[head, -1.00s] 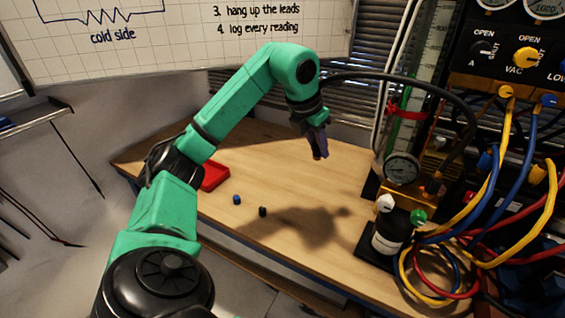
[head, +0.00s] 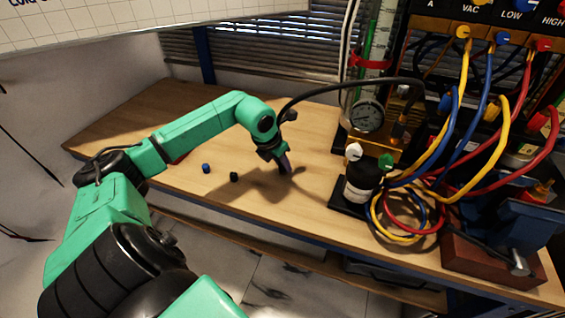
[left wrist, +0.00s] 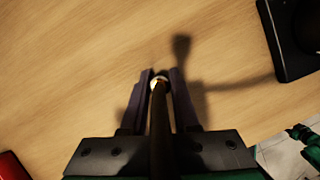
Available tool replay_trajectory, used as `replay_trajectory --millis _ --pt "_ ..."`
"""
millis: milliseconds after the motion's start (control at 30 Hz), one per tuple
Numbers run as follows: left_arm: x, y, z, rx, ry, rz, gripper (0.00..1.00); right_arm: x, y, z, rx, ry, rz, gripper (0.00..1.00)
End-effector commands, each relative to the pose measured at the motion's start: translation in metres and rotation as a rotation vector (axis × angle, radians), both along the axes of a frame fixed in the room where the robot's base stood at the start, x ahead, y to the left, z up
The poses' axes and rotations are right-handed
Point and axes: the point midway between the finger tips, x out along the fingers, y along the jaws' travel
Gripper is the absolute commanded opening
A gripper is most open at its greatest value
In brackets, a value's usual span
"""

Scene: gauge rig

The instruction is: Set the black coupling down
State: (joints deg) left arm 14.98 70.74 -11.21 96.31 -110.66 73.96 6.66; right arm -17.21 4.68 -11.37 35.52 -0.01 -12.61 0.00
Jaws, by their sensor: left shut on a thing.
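My left gripper (head: 286,169) points down over the middle of the wooden bench. In the left wrist view its two dark fingers (left wrist: 160,78) are shut on the black coupling (left wrist: 160,125) at the end of a black hose. The coupling is a dark rod with a pale brass-coloured tip between the fingertips. Its shadow falls on the wood apart from it, so it appears held a little above the bench. In the head view the fingers hide the coupling. My right gripper is not in view.
A small blue piece (head: 206,168) and a small black piece (head: 234,177) lie left of the gripper. A black-and-white bottle (head: 362,182) stands on a dark base to the right. The black hose (head: 350,82) arches from the gauge rig. Bare wood (head: 315,215) lies in front.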

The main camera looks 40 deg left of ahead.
Motion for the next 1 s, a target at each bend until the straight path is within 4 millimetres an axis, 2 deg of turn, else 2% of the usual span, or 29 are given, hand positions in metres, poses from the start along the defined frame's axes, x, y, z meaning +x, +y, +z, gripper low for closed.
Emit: replay_trajectory --millis 67,100,167,200,567,667,767,867,900,1000 --pt "0.000 0.000 -0.002 0.000 0.000 0.000 0.00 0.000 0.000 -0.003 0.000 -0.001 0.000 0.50" --pt "0.000 0.000 -0.003 0.000 0.001 0.000 0.32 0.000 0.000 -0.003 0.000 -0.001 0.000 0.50" --pt "0.000 0.000 -0.002 0.000 0.001 0.000 0.55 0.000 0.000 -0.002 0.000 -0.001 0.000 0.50" --pt "0.000 0.000 -0.002 0.000 0.001 0.000 0.59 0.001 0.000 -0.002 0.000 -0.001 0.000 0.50" --pt "-0.001 0.000 0.003 0.001 0.000 0.000 0.59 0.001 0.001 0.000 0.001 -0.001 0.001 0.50" --pt "-0.006 0.002 0.013 0.004 0.001 0.002 0.59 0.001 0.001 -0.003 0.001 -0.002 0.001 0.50" --pt "-0.014 0.002 0.031 0.008 0.001 0.000 0.59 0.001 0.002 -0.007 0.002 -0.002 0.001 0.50" --pt "-0.023 0.003 0.052 0.011 0.002 0.000 0.59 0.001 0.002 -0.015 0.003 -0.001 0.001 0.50" --pt "-0.025 0.003 0.053 0.008 -0.002 0.001 0.59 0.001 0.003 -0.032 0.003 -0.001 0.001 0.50" --pt "-0.033 0.003 0.069 0.005 -0.004 0.001 0.59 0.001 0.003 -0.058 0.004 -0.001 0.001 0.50"
